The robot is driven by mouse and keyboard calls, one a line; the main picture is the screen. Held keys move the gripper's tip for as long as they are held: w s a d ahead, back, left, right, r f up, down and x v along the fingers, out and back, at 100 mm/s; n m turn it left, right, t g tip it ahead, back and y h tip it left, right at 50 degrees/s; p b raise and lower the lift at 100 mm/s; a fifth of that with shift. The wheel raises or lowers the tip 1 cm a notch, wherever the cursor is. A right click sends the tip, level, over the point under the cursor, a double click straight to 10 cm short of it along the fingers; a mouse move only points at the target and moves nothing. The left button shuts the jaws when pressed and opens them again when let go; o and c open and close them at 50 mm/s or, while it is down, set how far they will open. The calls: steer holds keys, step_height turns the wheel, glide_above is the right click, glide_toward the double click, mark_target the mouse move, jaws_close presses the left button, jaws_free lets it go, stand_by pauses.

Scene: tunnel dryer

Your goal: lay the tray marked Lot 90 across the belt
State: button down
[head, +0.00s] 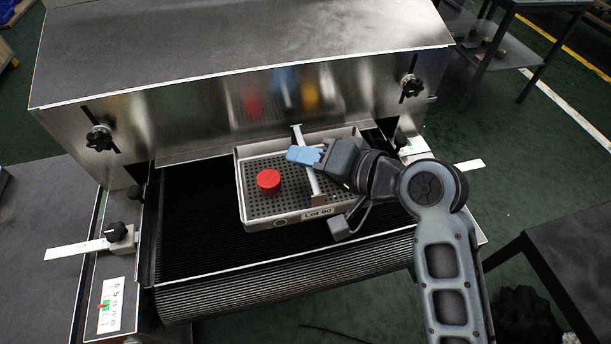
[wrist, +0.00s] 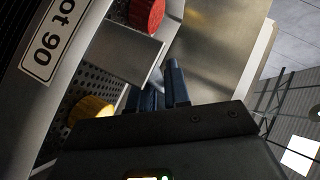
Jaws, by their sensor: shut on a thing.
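The Lot 90 tray (head: 247,217) is a pale, perforated tray with its label on the near wall. In the head view it is over the black belt (head: 190,215), slightly skewed; I cannot tell if it rests on it. A red round piece (head: 268,181) is in its left part. My gripper (head: 305,156), with blue fingertips, is shut on the tray's raised handle bar (head: 310,180). The wrist view shows the label (wrist: 47,40), the handle's flat end (wrist: 128,55), the red piece (wrist: 147,12) and a yellow piece (wrist: 90,110), which my gripper hides in the head view.
A metal dryer hood (head: 240,50) with black knobs spans the belt just behind the tray. Side guides with a scale (head: 112,305) flank the belt. Bare belt shows left of the tray. A dark table (head: 575,260) stands at the right.

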mark_target(305, 177)
steer(key=shift+f, duration=3.2)
steer(key=shift+w+a+f, duration=0.1)
steer(key=shift+w+f, duration=0.15)
steer(key=shift+w, duration=0.1)
steer(key=c, duration=1.1)
jaws_free()
steer(key=v, duration=1.2)
steer(key=shift+s, duration=0.1)
